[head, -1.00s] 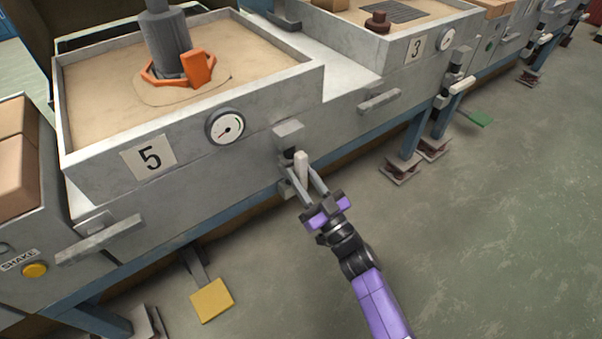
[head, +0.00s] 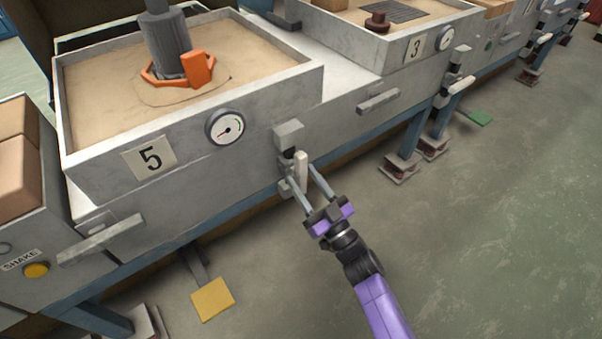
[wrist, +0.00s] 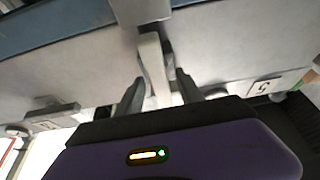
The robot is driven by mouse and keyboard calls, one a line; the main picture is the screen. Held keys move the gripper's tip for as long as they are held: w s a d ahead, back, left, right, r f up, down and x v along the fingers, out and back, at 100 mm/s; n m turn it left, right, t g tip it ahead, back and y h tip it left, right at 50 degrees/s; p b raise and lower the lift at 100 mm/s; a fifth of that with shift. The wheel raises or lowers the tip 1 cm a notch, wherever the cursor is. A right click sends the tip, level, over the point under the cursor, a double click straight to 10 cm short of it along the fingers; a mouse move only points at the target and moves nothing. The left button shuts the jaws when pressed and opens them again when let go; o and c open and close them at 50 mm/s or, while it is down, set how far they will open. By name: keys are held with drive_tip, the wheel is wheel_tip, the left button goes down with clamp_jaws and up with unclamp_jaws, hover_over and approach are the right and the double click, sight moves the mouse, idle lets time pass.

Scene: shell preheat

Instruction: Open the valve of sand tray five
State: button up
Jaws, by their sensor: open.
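Sand tray five (head: 95,165) is a grey box of sand with a "5" plate (head: 149,158) and a round gauge (head: 224,128) on its front. To the right of the gauge is its valve, a grey block and dark fitting with a pale upright lever (head: 301,172). The lever also shows in the wrist view (wrist: 153,60). My gripper (head: 302,178) is open, with one finger on each side of the lever. The wrist view shows a gap between the lever and the fingers. Whether either finger touches it is unclear.
Grey handles (head: 100,238) project from the fronts, one (head: 378,102) to the right of the valve. A yellow pedal (head: 212,299) sits low beneath tray five. Tray three (head: 400,50) stands further right. The floor (head: 500,230) to the right is clear.

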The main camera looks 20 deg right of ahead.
drive_tip(key=p+v, duration=0.1)
drive_tip(key=v, duration=0.5)
drive_tip(key=shift+d, duration=0.1)
idle(0.4)
drive_tip(key=s+d+r+m+h, duration=0.1)
drive_tip(key=s+d+r+h, duration=0.2)
drive_tip(key=s+d+h, duration=0.15)
drive_tip(key=s+a+r+m+g+h, duration=0.1)
drive_tip(key=s+r+g, duration=0.1)
drive_tip(key=s, duration=0.9)
drive_tip(key=s+r+m+g+h, duration=0.1)
drive_tip(key=s+r+g, duration=0.1)
drive_tip(key=s, duration=0.9)
drive_tip(key=s+a+r+m+g+h, duration=0.1)
drive_tip(key=s+r+g, duration=0.2)
drive_tip(key=s, duration=0.8)
wheel_tip(320, 180, up, 31)
drive_tip(key=p, duration=3.2)
drive_tip(key=shift+w, duration=0.5)
